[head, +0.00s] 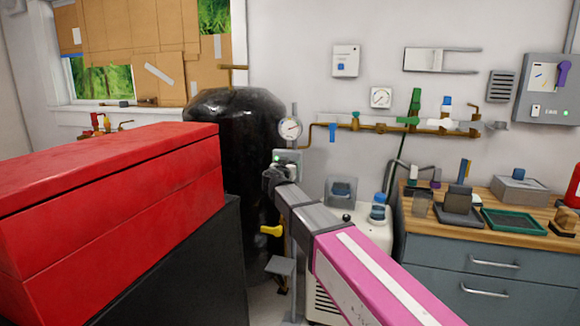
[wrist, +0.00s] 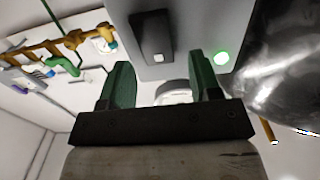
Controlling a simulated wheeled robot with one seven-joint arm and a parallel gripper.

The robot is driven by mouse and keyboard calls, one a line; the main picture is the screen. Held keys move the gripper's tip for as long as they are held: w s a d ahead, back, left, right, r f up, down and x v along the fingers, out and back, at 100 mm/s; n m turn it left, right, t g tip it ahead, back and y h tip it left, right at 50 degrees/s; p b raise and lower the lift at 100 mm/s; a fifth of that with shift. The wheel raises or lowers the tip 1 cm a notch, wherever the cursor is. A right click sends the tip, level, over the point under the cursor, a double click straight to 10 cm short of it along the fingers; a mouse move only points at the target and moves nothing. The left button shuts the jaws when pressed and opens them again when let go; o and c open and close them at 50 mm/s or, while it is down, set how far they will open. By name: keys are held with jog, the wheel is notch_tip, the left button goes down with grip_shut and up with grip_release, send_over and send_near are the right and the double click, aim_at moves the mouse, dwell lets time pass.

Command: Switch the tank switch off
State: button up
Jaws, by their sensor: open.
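A small grey switch box (head: 288,157) with a lit green lamp is mounted beside the black tank (head: 225,125), below a round gauge. My gripper (head: 272,178) is right in front of its lower part and partly hides it. In the wrist view, the grey panel (wrist: 185,20) carries a dark switch-like block (wrist: 153,37) and a glowing green lamp (wrist: 221,58). My gripper (wrist: 159,65) is open, with its two green fingers apart. A white rounded part (wrist: 173,92) shows between the fingers; I cannot tell whether they touch it.
A red chest (head: 110,190) fills the near left. Brass pipes with valves (head: 400,125) run along the wall to the right. A wooden-topped bench (head: 480,235) stands at the right. A yellow-handled valve (head: 271,230) sits low under my arm, and a white machine (head: 365,235) stands behind it.

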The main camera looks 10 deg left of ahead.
jog(key=shift+w, duration=0.5)
jog(key=c, duration=0.9)
jog(key=shift+t, duration=0.3)
jog(key=shift+s+f+t+h, duration=0.15)
jog(key=shift+f+t, duration=0.05)
jog(key=shift+t, duration=0.55)
jog(key=shift+s+f+t+h, duration=0.1)
jog(key=shift+f+t+h, duration=0.05)
jog(key=shift+t, duration=0.6)
